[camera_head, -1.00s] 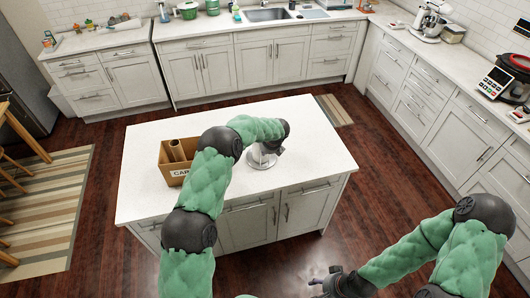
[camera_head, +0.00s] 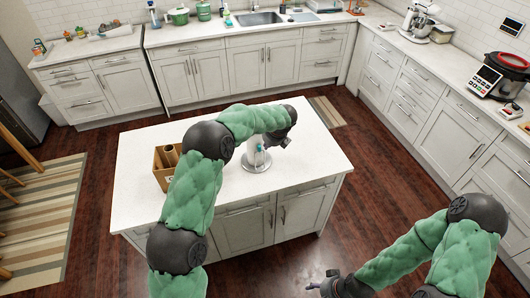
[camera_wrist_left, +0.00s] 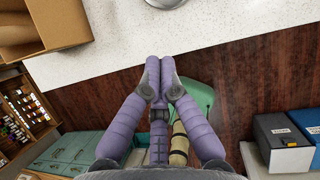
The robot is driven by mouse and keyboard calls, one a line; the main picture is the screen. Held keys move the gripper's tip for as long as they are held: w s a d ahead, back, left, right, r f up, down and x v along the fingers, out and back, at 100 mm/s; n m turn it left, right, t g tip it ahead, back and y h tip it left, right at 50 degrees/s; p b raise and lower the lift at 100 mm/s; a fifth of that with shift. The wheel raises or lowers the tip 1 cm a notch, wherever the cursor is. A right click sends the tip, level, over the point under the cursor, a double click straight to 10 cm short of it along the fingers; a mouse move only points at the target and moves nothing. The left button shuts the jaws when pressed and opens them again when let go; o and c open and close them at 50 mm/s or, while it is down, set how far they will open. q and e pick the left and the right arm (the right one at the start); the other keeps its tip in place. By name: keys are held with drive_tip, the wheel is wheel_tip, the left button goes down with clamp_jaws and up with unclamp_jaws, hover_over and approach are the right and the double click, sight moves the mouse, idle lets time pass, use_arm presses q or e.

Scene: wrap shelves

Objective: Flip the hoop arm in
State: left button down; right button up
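A stand with a round silver base (camera_head: 248,166) is on the white island top, right of the cardboard box. A pale upright part (camera_head: 252,148) rises from it, partly hidden by my left arm; I cannot make out a hoop arm. The base edge also shows at the top of the left wrist view (camera_wrist_left: 166,2). My left gripper (camera_head: 283,141) is just right of the upright in the head view; contact is unclear. In the left wrist view its purple fingertips (camera_wrist_left: 160,66) are together with nothing visible between them. My right gripper (camera_head: 322,285) is low, in front of the island, over the floor.
An open cardboard box (camera_head: 163,180) with brown rolls stands on the island, left of the stand; my left arm crosses in front of it. The island top (camera_head: 318,160) is clear to the right. Counters line the back and right walls.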

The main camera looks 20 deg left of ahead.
use_arm(q)
drive_tip(key=shift+v, duration=0.9)
drive_tip(key=shift+w+a+r, duration=0.1)
drive_tip(key=shift+a, duration=0.05)
